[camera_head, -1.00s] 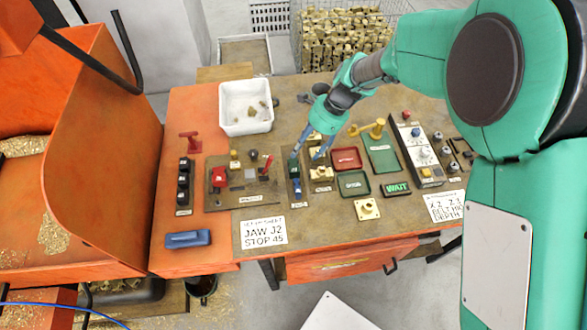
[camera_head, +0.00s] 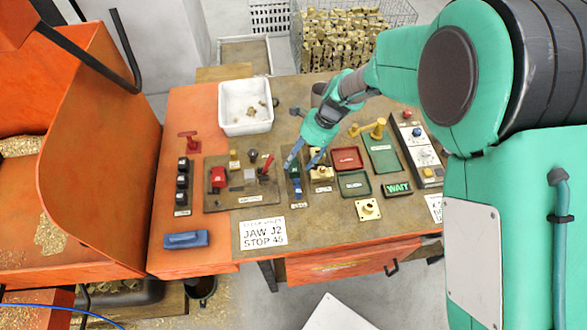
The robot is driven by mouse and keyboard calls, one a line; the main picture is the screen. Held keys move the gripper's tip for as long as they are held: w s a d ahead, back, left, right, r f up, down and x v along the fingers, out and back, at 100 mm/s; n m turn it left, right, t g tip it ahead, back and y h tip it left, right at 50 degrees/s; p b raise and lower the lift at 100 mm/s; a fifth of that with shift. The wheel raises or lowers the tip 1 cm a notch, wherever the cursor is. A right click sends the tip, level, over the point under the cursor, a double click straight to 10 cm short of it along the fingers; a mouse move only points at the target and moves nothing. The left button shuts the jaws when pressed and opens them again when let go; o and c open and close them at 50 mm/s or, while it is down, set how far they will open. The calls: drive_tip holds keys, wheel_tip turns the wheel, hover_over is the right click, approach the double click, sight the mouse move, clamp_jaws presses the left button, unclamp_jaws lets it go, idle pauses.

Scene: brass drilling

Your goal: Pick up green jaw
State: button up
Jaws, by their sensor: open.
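A dark green jaw (camera_head: 293,172) lies on a narrow dark strip in the middle of the bench, with a blue jaw (camera_head: 297,190) in front of it on the same strip. My gripper (camera_head: 301,164) points down from the upper right, its blue fingers spread apart. The left finger is at the green jaw's upper part and the right finger is beside it, near the brass blocks. Nothing shows between the fingers. Whether the left finger touches the jaw I cannot tell. My gripper hides part of the strip's far end.
A fixture plate (camera_head: 226,200) with a red block and a red lever stands left of the strip. Brass blocks (camera_head: 320,173), a red tray (camera_head: 347,158) and a green tray (camera_head: 354,184) stand right. A white bin (camera_head: 231,127) is behind. Free bench shows at front.

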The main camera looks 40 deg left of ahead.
sight(295, 165)
drive_tip(key=shift+x, duration=1.45)
drive_tip(key=c, duration=1.3)
drive_tip(key=shift+r, duration=0.15)
wheel_tip(295, 165, up, 10)
drive_tip(key=shift+f+p, duration=0.1)
drive_tip(key=shift+p, duration=0.75)
